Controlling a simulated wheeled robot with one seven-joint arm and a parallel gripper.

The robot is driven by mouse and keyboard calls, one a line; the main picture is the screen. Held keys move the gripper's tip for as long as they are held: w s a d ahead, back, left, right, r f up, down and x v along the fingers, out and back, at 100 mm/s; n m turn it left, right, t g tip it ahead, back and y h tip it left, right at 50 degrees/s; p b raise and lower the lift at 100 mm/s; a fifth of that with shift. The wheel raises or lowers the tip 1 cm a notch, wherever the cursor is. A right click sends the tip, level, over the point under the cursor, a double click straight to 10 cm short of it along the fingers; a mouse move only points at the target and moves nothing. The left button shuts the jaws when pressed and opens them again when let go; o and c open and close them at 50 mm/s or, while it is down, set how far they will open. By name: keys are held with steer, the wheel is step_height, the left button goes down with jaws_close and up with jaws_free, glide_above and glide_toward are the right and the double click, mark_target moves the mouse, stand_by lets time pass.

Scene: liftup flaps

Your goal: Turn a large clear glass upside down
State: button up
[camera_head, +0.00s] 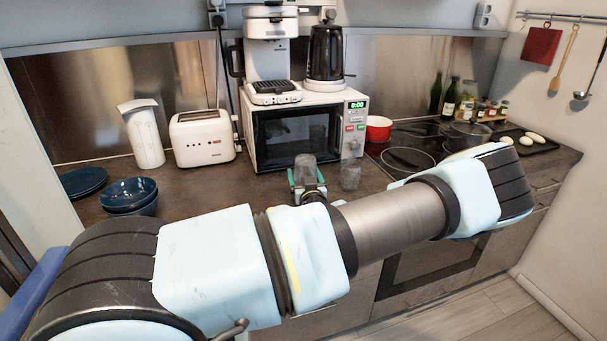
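A larger clear glass (305,168) shows in the head view on the counter area before the microwave. My gripper (306,181) is at this glass, with its green fingers to the left and right of it. Whether the fingers touch the glass or leave a gap is too small to tell. The lower part of the glass is hidden by my gripper, so I cannot tell if it stands on the counter. A shorter clear glass (350,178) stands just to the right, apart from my gripper.
A white microwave (300,135) stands behind the glasses, bearing a coffee maker (270,58) and a black kettle (325,52). A toaster (202,138) and blue bowls (129,193) are left. A red pot (378,128) and hob (408,158) are right. My arm crosses the front.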

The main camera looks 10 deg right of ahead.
steer(key=shift+r+p, duration=0.2)
steer(key=shift+p, duration=0.1)
steer(key=shift+f+b, duration=1.45)
steer(key=shift+f, duration=1.9)
steer(key=shift+f, duration=0.25)
steer(key=o, duration=1.3)
steer(key=shift+o, duration=0.2)
steer(key=shift+s, duration=0.1)
